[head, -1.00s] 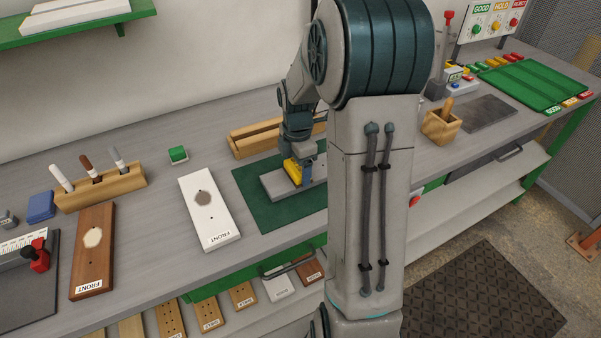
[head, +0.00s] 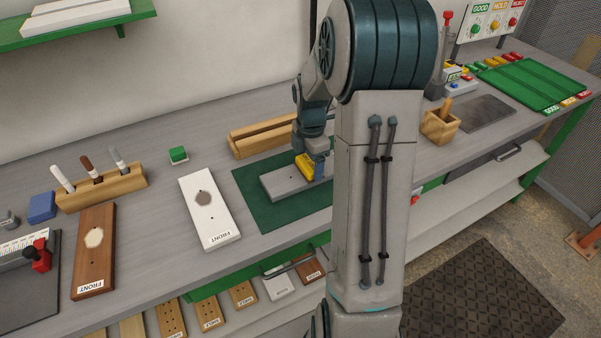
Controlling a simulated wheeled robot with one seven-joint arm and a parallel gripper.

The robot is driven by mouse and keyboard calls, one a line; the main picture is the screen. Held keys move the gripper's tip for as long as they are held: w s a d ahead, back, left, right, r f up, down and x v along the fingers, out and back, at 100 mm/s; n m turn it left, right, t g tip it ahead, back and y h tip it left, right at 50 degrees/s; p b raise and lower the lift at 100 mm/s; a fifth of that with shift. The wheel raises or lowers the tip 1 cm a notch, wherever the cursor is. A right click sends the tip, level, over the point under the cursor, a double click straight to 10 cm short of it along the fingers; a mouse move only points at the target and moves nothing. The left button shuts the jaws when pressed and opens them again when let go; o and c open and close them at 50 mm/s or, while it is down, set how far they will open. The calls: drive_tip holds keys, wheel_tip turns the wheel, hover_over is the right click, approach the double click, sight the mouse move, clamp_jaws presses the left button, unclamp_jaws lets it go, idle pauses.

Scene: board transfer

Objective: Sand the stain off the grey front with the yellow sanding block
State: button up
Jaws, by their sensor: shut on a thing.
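The grey front (head: 283,182) lies flat on a dark green mat (head: 253,203) on the workbench. Its right part is hidden behind my arm. The yellow sanding block (head: 305,167) is at the grey front's upper face, right of its bare left end. My gripper (head: 312,153) is above it, shut on the block and pointing down. Whether the block touches the front is hard to tell. A small dark dot shows on the bare part of the front; I see no stain there, and the rest is covered.
A white front (head: 209,222) and a brown front (head: 93,262), each with a pale or grey patch, lie to the left. A wooden rack (head: 259,137) stands behind the mat.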

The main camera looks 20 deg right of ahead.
drive_tip(key=shift+r, duration=0.1)
wheel_tip(320, 180, up, 7)
drive_tip(key=p, duration=0.5)
drive_tip(key=shift+a+p, duration=0.1)
drive_tip(key=shift+p, duration=0.2)
idle(0.4)
